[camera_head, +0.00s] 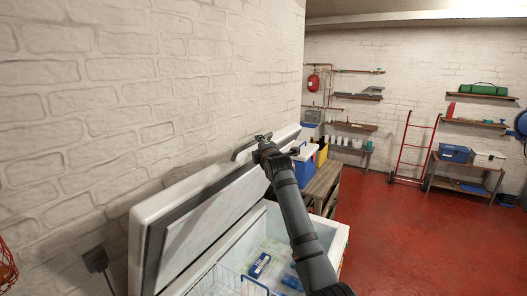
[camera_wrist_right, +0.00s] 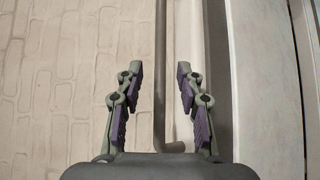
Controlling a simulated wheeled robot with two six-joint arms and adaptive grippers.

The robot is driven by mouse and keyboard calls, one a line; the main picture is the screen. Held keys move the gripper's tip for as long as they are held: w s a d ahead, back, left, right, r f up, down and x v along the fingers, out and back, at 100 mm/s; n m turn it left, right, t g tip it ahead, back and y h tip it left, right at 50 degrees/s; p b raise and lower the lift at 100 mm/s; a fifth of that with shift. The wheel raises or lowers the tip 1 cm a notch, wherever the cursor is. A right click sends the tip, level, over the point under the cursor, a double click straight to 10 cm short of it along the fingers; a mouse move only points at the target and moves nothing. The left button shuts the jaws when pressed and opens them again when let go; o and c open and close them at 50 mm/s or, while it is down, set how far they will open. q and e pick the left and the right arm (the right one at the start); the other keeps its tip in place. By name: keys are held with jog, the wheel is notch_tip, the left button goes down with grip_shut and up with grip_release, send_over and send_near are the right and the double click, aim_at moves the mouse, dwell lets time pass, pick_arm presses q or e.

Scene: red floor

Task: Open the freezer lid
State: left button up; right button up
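The white chest freezer (camera_head: 338,240) stands against the brick wall. Its lid (camera_head: 190,195) is raised steeply, leaning back near the wall, and the interior is exposed. My right gripper (camera_head: 262,138) is at the lid's upper edge, by the grey bar handle (camera_head: 243,150). In the right wrist view, the gripper (camera_wrist_right: 158,90) is open, with the handle bar (camera_wrist_right: 160,60) running between its two fingers; a gap shows on each side. The lid's edge (camera_wrist_right: 262,70) lies to the right of the bar. My left gripper is not in view.
Inside the freezer are a wire basket (camera_head: 225,282) and blue packages (camera_head: 260,265). A wooden bench (camera_head: 322,183) with a blue cooler (camera_head: 304,168) stands just beyond. A red hand truck (camera_head: 411,150) and shelves line the back wall. The red floor (camera_head: 420,230) on the right is clear.

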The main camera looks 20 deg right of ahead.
jog(key=s, duration=0.6)
jog(key=shift+a+r, duration=0.2)
jog(key=shift+a, duration=0.05)
